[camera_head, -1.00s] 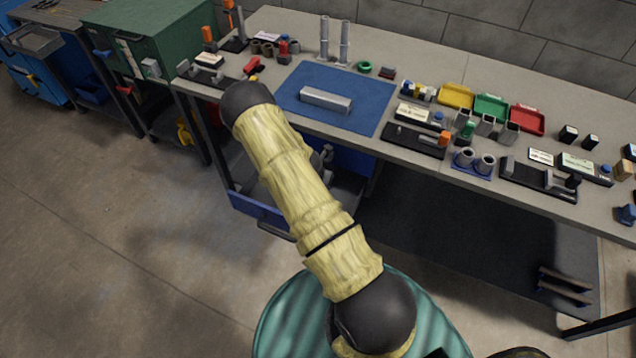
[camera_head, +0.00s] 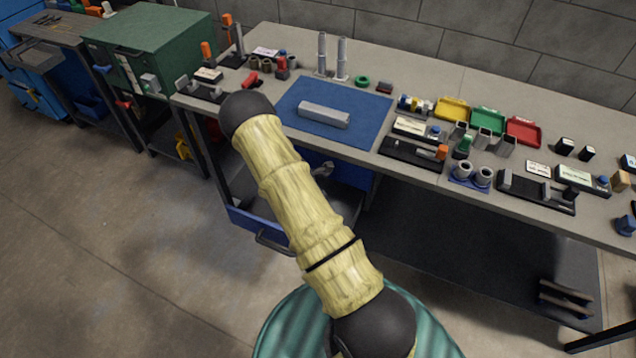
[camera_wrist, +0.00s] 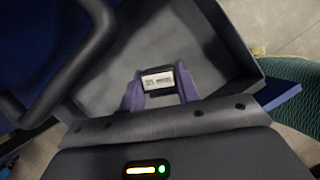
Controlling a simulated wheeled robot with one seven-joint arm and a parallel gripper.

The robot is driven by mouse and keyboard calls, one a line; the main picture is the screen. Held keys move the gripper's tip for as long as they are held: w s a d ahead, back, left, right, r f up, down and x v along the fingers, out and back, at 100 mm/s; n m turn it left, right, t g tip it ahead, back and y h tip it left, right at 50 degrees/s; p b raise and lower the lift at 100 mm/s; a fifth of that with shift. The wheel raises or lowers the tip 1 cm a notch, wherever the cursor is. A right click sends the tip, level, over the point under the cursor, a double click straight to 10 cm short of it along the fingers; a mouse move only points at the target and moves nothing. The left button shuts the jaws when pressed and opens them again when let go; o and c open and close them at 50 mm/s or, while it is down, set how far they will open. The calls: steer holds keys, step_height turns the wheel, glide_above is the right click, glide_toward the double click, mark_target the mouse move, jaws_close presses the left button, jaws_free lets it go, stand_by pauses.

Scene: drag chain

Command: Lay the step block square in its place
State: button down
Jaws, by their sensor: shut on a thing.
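In the wrist view, my gripper (camera_wrist: 160,88) has two purple fingers, shut on a small black block with a white printed label (camera_wrist: 157,80). I cannot tell from its visible face whether this is the step block. The block is seen against the grey inside of an open drawer (camera_wrist: 212,45); its height above the drawer floor is unclear. In the head view my arm hides the gripper and the held block. A long grey bar (camera_head: 323,114) lies on the blue mat (camera_head: 365,128) on the workbench.
The open blue drawer (camera_head: 252,222) juts out under the bench, with a dark handle (camera_wrist: 72,72) close by in the wrist view. Fixtures and small parts crowd the bench's right side, near yellow (camera_head: 451,108), green (camera_head: 488,121) and red (camera_head: 523,131) trays. The mat around the bar is clear.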

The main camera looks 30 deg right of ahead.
steer(key=s+a+r+m+g+y, duration=0.2)
steer(key=a+m, duration=0.5)
steer(key=m, duration=0.3)
steer(key=s+a+r+m+g+y, duration=0.2)
steer(key=a+r+m+g, duration=0.1)
steer(key=a+m, duration=0.5)
steer(key=shift+a+r+m, duration=0.15)
steer(key=shift+r+m, duration=0.2)
steer(key=shift+m, duration=0.65)
